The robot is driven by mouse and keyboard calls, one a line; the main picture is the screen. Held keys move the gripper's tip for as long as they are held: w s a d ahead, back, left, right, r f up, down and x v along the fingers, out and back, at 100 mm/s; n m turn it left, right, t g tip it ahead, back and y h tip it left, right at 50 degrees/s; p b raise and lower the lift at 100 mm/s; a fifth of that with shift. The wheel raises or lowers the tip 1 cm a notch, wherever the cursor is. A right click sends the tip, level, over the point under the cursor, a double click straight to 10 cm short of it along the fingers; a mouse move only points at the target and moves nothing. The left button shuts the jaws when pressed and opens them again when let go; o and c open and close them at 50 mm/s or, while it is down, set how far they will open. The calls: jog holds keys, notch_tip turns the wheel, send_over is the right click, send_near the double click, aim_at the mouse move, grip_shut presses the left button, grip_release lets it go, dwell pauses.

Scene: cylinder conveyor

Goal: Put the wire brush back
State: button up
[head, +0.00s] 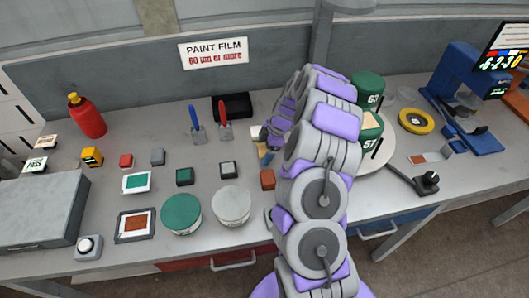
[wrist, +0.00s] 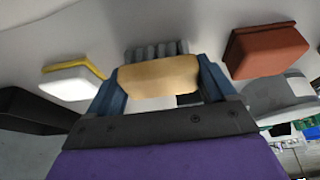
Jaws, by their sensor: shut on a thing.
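My gripper (wrist: 160,88) is shut on a tan wooden block, which looks like the handle of the wire brush (wrist: 158,74), between its two blue fingers. A grey ribbed part shows just beyond the tan block; I cannot tell whether it is the brush's bristles. In the head view my gripper (head: 265,147) is low over the middle of the bench, mostly hidden behind my arm. A small tan patch of the brush (head: 263,152) shows there. Whether the brush touches the bench is unclear.
A rust-red block (head: 267,179) sits close in front of my gripper. Blue and red scrapers (head: 225,125), a black box (head: 232,106), green and white round tins (head: 231,205) and small sample blocks stand to the left. Green cans (head: 368,93) stand right of my arm.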

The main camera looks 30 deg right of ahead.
jog(key=shift+a+f, duration=0.35)
jog(key=shift+f, duration=0.05)
jog(key=shift+a+r, duration=0.1)
jog(key=shift+a, duration=0.35)
jog(key=shift+d, duration=0.1)
jog(key=o, duration=0.8)
jog(key=shift+d, duration=0.2)
jog(key=shift+o, duration=0.7)
jog(key=shift+d, duration=0.4)
jog(key=shift+a, duration=0.45)
jog(key=p+v, duration=0.2)
jog(key=v, duration=0.9)
jog(key=s+a+r+m+g+h, duration=0.1)
jog(key=s+a+r+m, duration=0.1)
jog(key=s+a+r, duration=0.6)
jog(key=s+a+r+m+g, duration=0.1)
jog(key=s+a+r+m, duration=0.2)
jog(key=s+a+r, duration=0.6)
jog(key=s+a+f+m+g+h, duration=0.1)
jog(key=s+a+m+h, duration=0.2)
jog(key=s+m, duration=0.6)
jog(key=s, duration=1.2)
jog(key=shift+s+a+f+m, duration=0.2)
jog(key=shift+s+m, duration=0.15)
jog(key=shift+m, duration=0.05)
